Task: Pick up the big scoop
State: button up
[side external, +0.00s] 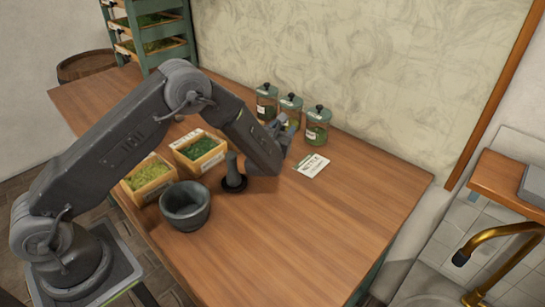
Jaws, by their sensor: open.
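My gripper (284,130) is at the far side of the wooden table, in front of the glass jars, and points away from the camera. It is open, though its fingers are small and partly hidden by my wrist. I cannot make out a big scoop in this view. It may be hidden behind my arm or in one of the containers. Two wooden boxes hold green herbs: a darker one (201,151) and a lighter one (148,178), left of my gripper.
Three lidded jars, left (266,104), middle (291,108) and right (318,128), stand near the wall. A white label card (311,166) lies before them. A stone mortar (186,210) and an upright pestle (233,172) stand nearer. The table's right front (320,235) is clear.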

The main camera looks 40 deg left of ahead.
jog(key=shift+w+a, duration=0.25)
jog(key=shift+w, duration=0.3)
jog(key=shift+c, duration=0.5)
grip_shut()
